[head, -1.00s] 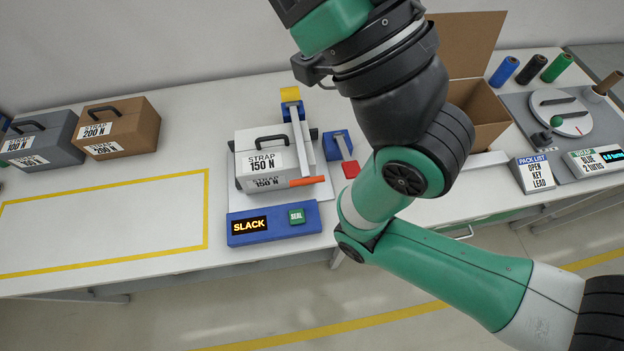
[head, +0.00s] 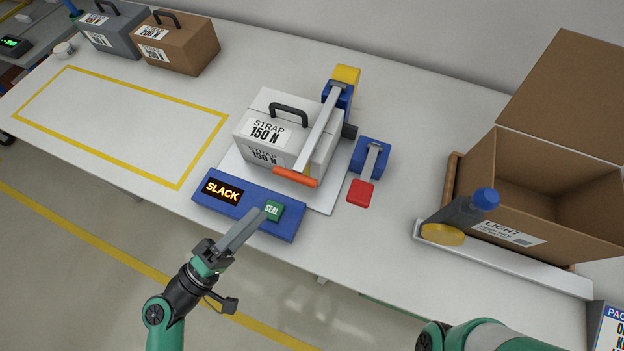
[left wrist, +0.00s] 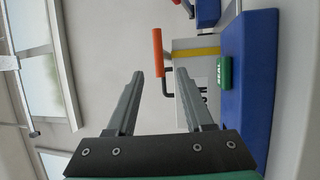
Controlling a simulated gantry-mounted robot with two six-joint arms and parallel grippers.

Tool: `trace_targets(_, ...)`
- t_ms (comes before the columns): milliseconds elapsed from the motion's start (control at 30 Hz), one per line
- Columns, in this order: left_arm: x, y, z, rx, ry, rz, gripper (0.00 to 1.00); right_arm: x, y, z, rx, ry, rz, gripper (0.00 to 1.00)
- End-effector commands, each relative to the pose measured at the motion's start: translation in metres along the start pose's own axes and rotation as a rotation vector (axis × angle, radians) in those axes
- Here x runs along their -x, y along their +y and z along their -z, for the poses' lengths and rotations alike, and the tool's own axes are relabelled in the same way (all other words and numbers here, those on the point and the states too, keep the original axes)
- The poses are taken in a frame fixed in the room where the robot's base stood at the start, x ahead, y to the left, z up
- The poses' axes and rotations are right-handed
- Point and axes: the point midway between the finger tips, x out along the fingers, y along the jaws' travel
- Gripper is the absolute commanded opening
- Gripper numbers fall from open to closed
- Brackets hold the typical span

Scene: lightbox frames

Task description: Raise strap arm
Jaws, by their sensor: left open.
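The strap arm (head: 318,130) is a silver bar running from a blue pivot block with a yellow top (head: 343,86) to an orange handle (head: 296,177). In the left wrist view the fingers (left wrist: 159,75) are apart, with the orange handle (left wrist: 157,52) beyond the gap. The right gripper is not in view.
The panel display (head: 223,190) reads SLACK. A red-tipped lever (head: 360,192) stands right of the case. A yellow-outlined area (head: 120,125) at left is empty. Grey and brown cases stand behind it.

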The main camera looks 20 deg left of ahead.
Motion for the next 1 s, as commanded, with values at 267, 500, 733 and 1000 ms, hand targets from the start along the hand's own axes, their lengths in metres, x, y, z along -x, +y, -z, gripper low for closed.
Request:
trace_targets(267,-0.023,0.004,-0.001,-0.004,-0.010,-0.002,0.52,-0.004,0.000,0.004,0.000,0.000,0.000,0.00)
trace_targets(500,-0.078,0.005,-0.001,-0.005,-0.009,-0.004,0.52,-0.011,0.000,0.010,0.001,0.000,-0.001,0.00)
trace_targets(733,-0.113,0.004,-0.001,-0.005,-0.005,-0.002,0.52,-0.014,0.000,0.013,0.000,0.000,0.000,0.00)
trace_targets(1000,-0.118,0.003,-0.001,-0.005,-0.003,-0.002,0.52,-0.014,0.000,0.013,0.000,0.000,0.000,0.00)
